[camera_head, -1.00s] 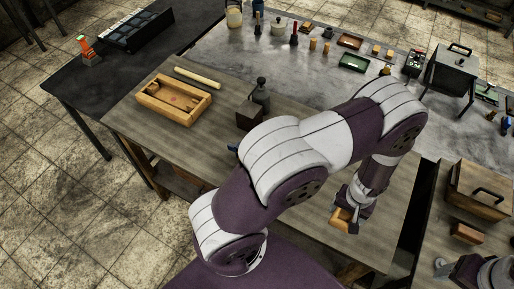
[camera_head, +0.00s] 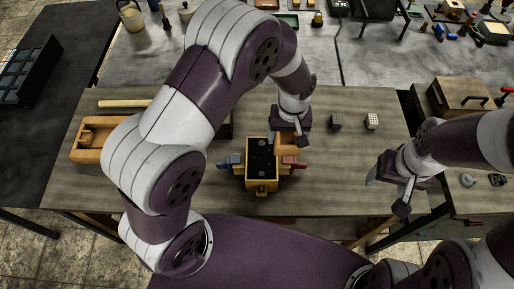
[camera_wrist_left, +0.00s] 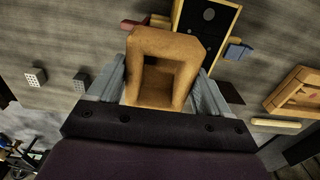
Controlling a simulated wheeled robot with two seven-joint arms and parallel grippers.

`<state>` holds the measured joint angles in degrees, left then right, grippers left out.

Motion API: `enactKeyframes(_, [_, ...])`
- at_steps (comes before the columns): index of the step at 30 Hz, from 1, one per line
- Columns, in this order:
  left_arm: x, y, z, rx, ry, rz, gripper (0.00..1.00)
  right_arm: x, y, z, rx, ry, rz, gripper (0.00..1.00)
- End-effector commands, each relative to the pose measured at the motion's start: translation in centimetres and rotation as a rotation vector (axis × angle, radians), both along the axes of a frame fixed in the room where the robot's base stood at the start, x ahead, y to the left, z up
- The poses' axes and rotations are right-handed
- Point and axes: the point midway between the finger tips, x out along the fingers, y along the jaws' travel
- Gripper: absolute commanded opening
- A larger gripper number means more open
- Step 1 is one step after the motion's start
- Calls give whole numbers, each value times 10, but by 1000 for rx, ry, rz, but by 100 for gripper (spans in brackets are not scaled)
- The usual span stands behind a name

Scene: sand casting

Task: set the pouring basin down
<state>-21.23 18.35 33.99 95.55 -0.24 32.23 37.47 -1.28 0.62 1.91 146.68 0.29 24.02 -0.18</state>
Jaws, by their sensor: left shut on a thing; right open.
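The pouring basin (camera_head: 288,146) is a small orange-brown wooden block. My left gripper (camera_head: 290,133) is shut on it, with one finger on each side. In the left wrist view the basin (camera_wrist_left: 138,50) shows its square hollow, between the two fingers. The basin is at the upper right edge of a yellow wooden flask (camera_head: 262,187) with a black top, and in the wrist view it overlaps a corner of this flask (camera_wrist_left: 178,14). I cannot tell whether they touch. My right gripper (camera_head: 387,190) is open and empty, to the right of the flask.
Blue (camera_head: 231,161) and red (camera_head: 291,162) pieces flank the flask. A wooden frame (camera_head: 88,153) and a pale rod (camera_head: 122,104) lie left, partly behind my arm. Two small perforated cubes (camera_head: 336,121) (camera_head: 372,121) stand at right. The bench's front right is clear.

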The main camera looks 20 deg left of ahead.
Motion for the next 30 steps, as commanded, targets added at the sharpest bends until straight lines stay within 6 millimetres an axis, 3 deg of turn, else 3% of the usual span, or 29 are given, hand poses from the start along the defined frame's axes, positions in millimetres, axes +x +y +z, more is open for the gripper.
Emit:
enactKeyframes(1, [-7, 14, -1, 2, 5, 6, 40, 0, 0, 13, 0, 0, 0, 66])
enactKeyframes(3, [-14, 31, -13, 2, 5, 6, 40, 0, 0, 19, 0, 0, 0, 66])
enactKeyframes(9, [-24, 54, -34, 0, 1, 1, 40, 0, 0, 26, 0, 0, 0, 66])
enactKeyframes(16, [-24, 55, -71, 0, 1, 0, 40, 0, 0, 39, 0, 0, 0, 66])
enactKeyframes(27, [-23, 55, -80, 0, -2, 0, 40, 0, 0, 33, 0, 0, 0, 66])
enactKeyframes(28, [-24, 55, -78, 0, -2, 0, 89, 0, 0, 35, 0, 0, 0, 66])
enactKeyframes(29, [-24, 55, -78, -1, -1, 0, 98, 0, 0, 35, 0, 0, 0, 66])
enactKeyframes(30, [-24, 55, -78, -1, -1, 0, 100, 0, 0, 35, 0, 0, 0, 66])
